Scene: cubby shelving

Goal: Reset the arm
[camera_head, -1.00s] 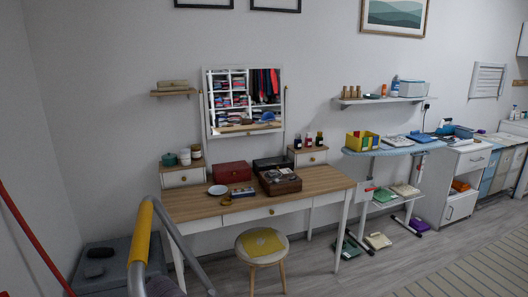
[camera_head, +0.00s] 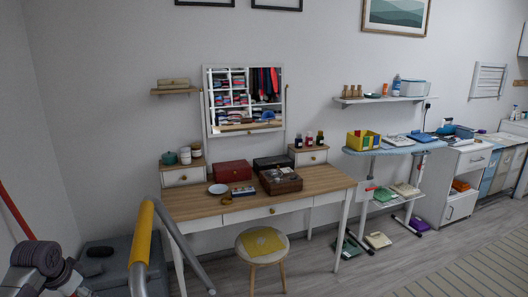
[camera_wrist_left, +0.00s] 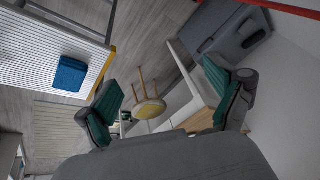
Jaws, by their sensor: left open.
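My left gripper (camera_wrist_left: 168,98) shows in the left wrist view, with its two green-padded fingers spread wide apart. It is open and nothing is between its fingers at close range. Beyond the fingers, at a distance, is the round stool (camera_wrist_left: 149,109). In the head view, dark links of my left arm show at the lower left corner, but the gripper's fingers do not show there. My right gripper is in neither view.
A wooden-topped desk (camera_head: 210,205) holds a dark box (camera_head: 280,181), a red box (camera_head: 232,174) and a plate (camera_head: 219,189). The stool (camera_head: 260,241) stands in front. A grey bin (camera_head: 110,268) is at lower left. A blue item (camera_wrist_left: 70,75) lies on a ridged white surface.

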